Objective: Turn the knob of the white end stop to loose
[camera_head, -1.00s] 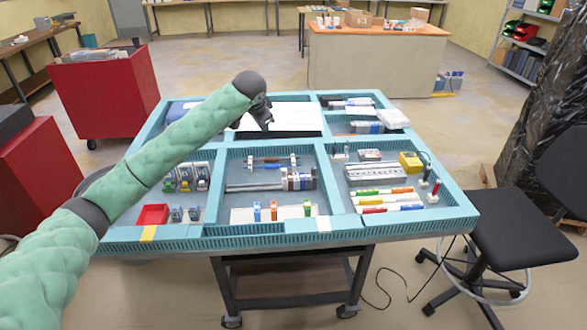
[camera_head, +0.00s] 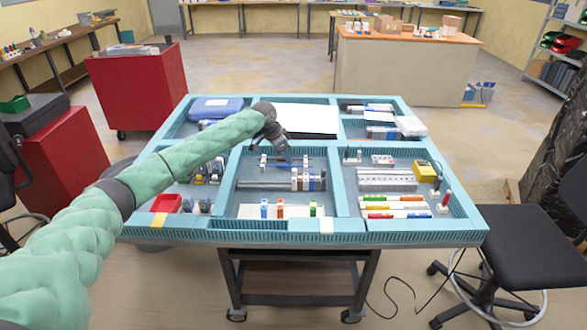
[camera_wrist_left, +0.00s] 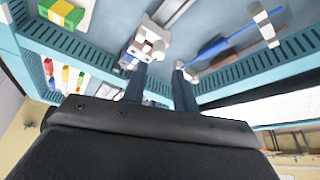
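My left gripper (camera_head: 287,153) hangs over the middle compartment of the blue tray, pointing down. In the left wrist view its two fingers (camera_wrist_left: 160,88) are apart, with nothing visibly between the tips. Just beyond the tips, a white block with a rounded top (camera_wrist_left: 151,42) sits by the end of a metal rail (camera_wrist_left: 176,12); it looks like the end stop, but its knob setting is too small to read. In the head view the rail (camera_head: 262,184) carries white, blue and brownish modules (camera_head: 308,180) at its right end. My right gripper is not in view.
A blue-handled tool (camera_wrist_left: 214,46) lies on white holders close to the fingers. Tray dividers (camera_head: 337,190) stand around the compartment. A yellow device (camera_head: 426,171) and coloured markers lie to the right. A white board (camera_head: 305,118) lies behind.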

